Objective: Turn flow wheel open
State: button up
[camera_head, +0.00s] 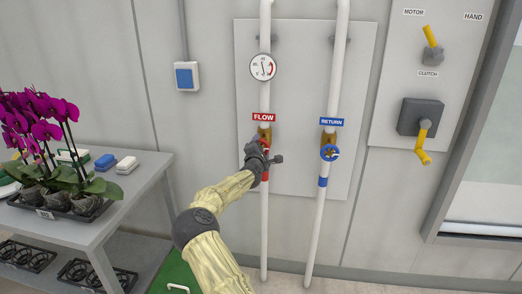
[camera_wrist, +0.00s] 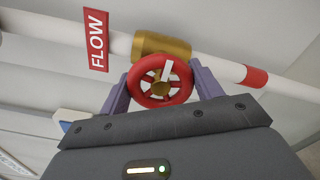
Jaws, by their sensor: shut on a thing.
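The flow wheel (camera_wrist: 161,82) is a red handwheel with a pale pointer mark and a brass hub, on a brass valve body (camera_wrist: 162,44) in the white pipe. In the wrist view my gripper (camera_wrist: 161,88) has one finger on each side of the wheel and is shut on its rim. In the head view my gripper (camera_head: 262,158) reaches the valve under the red FLOW label (camera_head: 264,117) and hides most of the wheel. The FLOW label also shows in the wrist view (camera_wrist: 96,39).
The blue return wheel (camera_head: 330,152) is on the pipe to the right. A gauge (camera_head: 262,67) sits above the FLOW label. A lever panel (camera_head: 428,75) is at upper right. A table (camera_head: 110,208) with orchids (camera_head: 40,125) stands at left.

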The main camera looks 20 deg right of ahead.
jog(key=shift+f, duration=0.1)
jog(key=o, duration=1)
jog(key=v, duration=1.7)
jog(key=shift+s, duration=0.2)
jog(key=shift+a, duration=0.15)
